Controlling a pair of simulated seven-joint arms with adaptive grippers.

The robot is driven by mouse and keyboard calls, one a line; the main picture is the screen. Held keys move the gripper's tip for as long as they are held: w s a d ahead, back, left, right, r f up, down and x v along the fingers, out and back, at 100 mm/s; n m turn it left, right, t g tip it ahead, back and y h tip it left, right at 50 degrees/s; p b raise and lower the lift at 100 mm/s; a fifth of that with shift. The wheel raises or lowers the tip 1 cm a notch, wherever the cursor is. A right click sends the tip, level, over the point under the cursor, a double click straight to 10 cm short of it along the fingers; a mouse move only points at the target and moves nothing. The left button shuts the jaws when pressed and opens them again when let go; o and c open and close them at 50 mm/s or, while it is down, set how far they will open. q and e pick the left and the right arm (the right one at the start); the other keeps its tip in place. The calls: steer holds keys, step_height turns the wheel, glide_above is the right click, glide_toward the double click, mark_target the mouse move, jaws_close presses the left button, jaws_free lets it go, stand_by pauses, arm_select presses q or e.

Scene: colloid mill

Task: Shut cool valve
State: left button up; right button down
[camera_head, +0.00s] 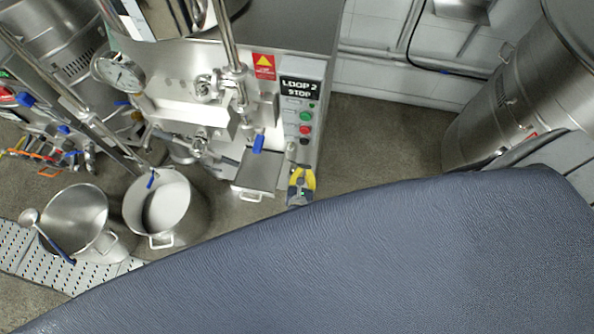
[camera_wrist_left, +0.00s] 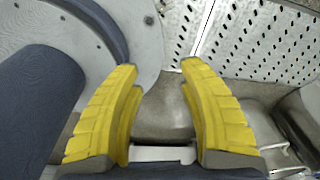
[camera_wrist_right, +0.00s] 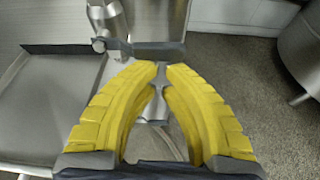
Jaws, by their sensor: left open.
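The steel mill labelled "LOOP 2 STOP" (camera_head: 300,88) stands at upper centre in the head view. No label naming the cool valve is readable. A blue lever handle (camera_head: 258,143) hangs on the mill's front, and another blue handle (camera_head: 151,180) is above the right pot. My right gripper (camera_head: 302,172) is below the button panel, right of the first handle. In the right wrist view its yellow fingertips (camera_wrist_right: 164,68) nearly meet, with grey metal behind or between them; I cannot tell which. My left gripper (camera_wrist_left: 159,68) is open and empty, and I do not see it in the head view.
Two steel pots, left (camera_head: 108,243) and right (camera_head: 195,222), stand at lower left; a ladle (camera_head: 30,217) rests at the left one. A shallow steel tray (camera_head: 262,170) is below the mill's front. A large drum (camera_head: 470,135) stands at right. Floor between mill and drum is clear.

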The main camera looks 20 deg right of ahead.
steer(key=s+a, duration=0.5)
steer(key=s, duration=0.3)
steer(key=s+a+f+m+g+y, duration=0.1)
steer(key=s+f+m+g+y, duration=0.25)
steer(key=s+f+m, duration=0.6)
steer(key=s+f+m+g+y, duration=0.35)
steer(key=s+f, duration=0.35)
steer(key=f, duration=0.5)
arm_select(q)
steer(key=shift+w, duration=0.4)
arm_select(e)
steer(key=s+d+f+m+g, duration=0.1)
steer(key=s+d+f+m, duration=0.2)
steer(key=s+d+m, duration=0.2)
steer(key=s+d+f+m+g, duration=0.2)
steer(key=s+d+m, duration=0.3)
steer(key=s, duration=0.6)
steer(key=shift+d+f+m, duration=0.3)
steer(key=shift+f+m, duration=0.1)
steer(key=shift+m, duration=0.5)
steer(key=shift+s, duration=0.1)
